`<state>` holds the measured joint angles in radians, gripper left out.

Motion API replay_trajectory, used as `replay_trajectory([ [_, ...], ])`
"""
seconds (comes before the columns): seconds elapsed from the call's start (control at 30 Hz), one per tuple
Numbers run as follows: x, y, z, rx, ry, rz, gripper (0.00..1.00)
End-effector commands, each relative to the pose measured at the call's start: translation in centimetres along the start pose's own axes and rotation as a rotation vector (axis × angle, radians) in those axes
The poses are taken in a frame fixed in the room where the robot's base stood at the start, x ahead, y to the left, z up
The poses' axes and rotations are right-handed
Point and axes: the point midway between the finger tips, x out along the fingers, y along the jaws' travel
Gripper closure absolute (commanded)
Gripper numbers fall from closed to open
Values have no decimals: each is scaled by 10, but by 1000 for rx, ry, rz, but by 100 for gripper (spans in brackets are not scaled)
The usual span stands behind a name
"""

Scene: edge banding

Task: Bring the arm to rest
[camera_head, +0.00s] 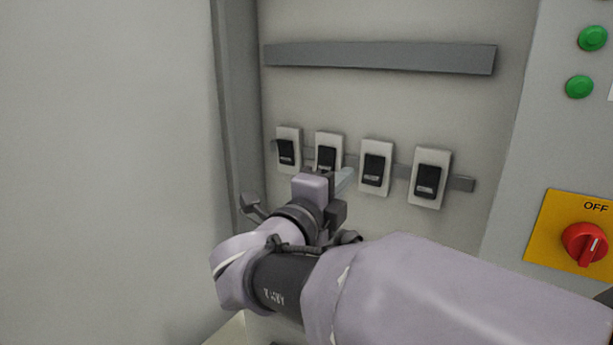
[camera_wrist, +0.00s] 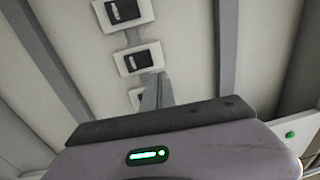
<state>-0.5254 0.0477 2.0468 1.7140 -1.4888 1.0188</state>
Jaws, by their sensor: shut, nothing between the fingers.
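My arm reaches in from the lower right in the head view. My gripper (camera_head: 345,178) is shut and empty, with its fingertips close in front of the row of breaker switches, between the second switch (camera_head: 328,152) and the third switch (camera_head: 376,167) from the left. I cannot tell whether it touches one. In the wrist view the fingers (camera_wrist: 156,92) point up toward the switches, over part of one of them. The gripper body with a green light fills the lower part of that view.
The leftmost switch (camera_head: 288,149) and rightmost switch (camera_head: 428,178) share a grey rail below a grey bar (camera_head: 380,56). At right are green buttons (camera_head: 592,38) and a red knob (camera_head: 585,244) on a yellow plate marked OFF. A blank pale panel (camera_head: 100,150) fills the left.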

Motion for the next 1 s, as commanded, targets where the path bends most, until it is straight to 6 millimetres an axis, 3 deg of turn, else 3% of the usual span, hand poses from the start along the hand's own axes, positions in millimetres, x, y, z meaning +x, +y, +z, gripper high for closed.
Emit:
replay_trajectory([
  [0.17, 2, -2, 0, -1, -29, 5, 100],
  [0.27, 4, -7, 5, -35, -191, 32, 100],
  [0.37, -18, -4, 13, -185, -485, 72, 100],
  [0.43, -52, 15, 11, -358, -696, 110, 100],
  [0.53, -114, 68, -19, -656, -962, 208, 100],
  [0.6, -156, 110, -54, -851, -1100, 305, 100],
  [0.7, -199, 153, -103, -1038, -1221, 437, 100],
  [0.83, -230, 180, -142, -1155, -1293, 552, 100],
  [1.0, -238, 187, -152, -1182, -1312, 588, 100],
])
